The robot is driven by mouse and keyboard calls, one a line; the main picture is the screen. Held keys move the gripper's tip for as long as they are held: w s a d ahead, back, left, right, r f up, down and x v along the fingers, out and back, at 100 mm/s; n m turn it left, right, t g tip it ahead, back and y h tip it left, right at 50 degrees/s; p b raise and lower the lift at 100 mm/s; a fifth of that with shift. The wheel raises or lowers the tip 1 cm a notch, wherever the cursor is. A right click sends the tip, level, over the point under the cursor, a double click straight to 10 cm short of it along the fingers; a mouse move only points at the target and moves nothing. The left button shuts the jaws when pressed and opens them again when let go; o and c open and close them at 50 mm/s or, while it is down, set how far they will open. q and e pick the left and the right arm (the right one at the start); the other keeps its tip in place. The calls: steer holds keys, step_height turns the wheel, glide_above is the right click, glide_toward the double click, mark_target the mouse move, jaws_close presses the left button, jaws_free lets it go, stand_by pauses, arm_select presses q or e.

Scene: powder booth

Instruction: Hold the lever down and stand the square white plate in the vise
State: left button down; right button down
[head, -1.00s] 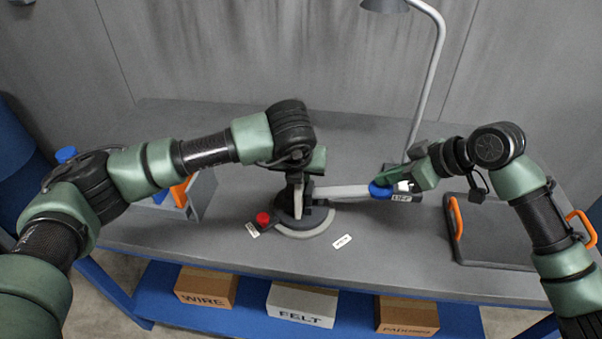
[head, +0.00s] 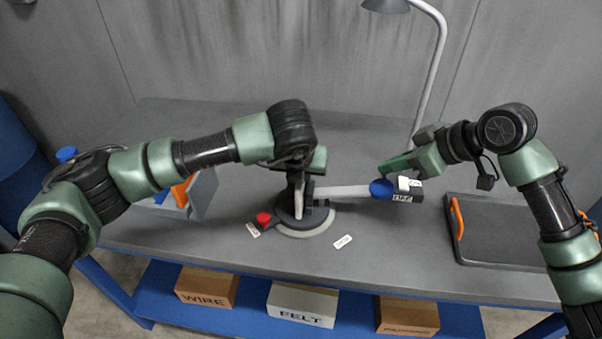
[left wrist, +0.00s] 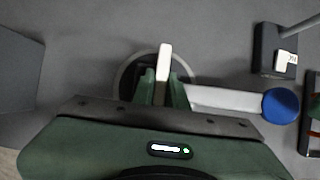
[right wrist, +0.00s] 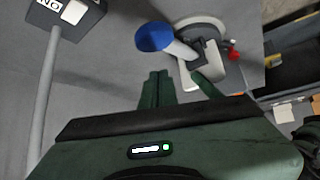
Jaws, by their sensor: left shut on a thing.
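The vise (head: 289,222) stands mid-bench on a round base with a pale rim. Its pale lever (head: 345,191) reaches right to a blue knob (head: 381,189). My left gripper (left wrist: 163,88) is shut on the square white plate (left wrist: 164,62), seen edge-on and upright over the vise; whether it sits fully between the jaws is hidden. In the head view the left gripper and arm cover most of the plate. My right gripper (right wrist: 158,88) looks shut and empty. It is above and right of the knob, apart from it; the knob also shows in the right wrist view (right wrist: 154,37).
A lamp base (head: 408,188) with labels stands just behind the knob. A dark tray (head: 490,232) with orange handles lies at the right. A grey holder (head: 203,194) stands at the left. A red button (head: 263,218) is beside the vise.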

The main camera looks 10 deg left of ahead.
arm_select(q)
steer(key=shift+d+r, duration=0.1)
steer(key=shift+d, duration=0.05)
steer(key=c, duration=1.3)
jaws_free()
steer(key=shift+c, duration=0.2)
steer(key=shift+d, duration=0.1)
arm_select(e)
steer(key=shift+d, duration=0.15)
